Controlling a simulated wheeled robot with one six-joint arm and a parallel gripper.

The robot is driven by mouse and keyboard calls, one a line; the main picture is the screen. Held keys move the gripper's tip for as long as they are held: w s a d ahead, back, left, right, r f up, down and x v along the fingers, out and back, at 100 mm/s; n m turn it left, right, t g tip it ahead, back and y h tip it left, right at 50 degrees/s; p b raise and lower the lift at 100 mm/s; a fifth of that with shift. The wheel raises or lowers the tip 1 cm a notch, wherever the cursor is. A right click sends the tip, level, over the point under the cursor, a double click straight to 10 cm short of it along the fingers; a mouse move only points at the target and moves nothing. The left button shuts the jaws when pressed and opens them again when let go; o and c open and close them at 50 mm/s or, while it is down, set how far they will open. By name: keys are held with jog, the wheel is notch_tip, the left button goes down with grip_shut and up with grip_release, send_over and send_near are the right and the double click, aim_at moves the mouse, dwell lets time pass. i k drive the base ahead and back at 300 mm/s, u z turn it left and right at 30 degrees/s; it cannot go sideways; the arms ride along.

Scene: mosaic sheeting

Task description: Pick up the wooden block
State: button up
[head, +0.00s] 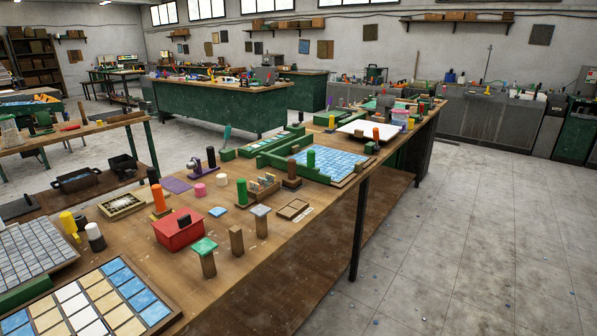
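A plain upright wooden block (236,241) stands near the front edge of the long wooden workbench (275,258) in the head view. Its top is bare. To its left stands a similar wooden post with a green tile (204,246) on top. Small gaps show between the three. My gripper is not in view.
A red box (178,230) sits behind and left of the block. A small open wooden frame (293,209) lies to the right. A tiled panel (88,308) fills the bench's near left.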

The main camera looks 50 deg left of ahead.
aim_at(292, 182)
jog(key=u, duration=0.3)
jog(key=i, duration=1.6)
jog(key=u, duration=1.2)
jog(key=i, duration=0.9)
jog(key=u, duration=1.7)
jog(key=i, duration=0.95)
jog(key=u, duration=0.2)
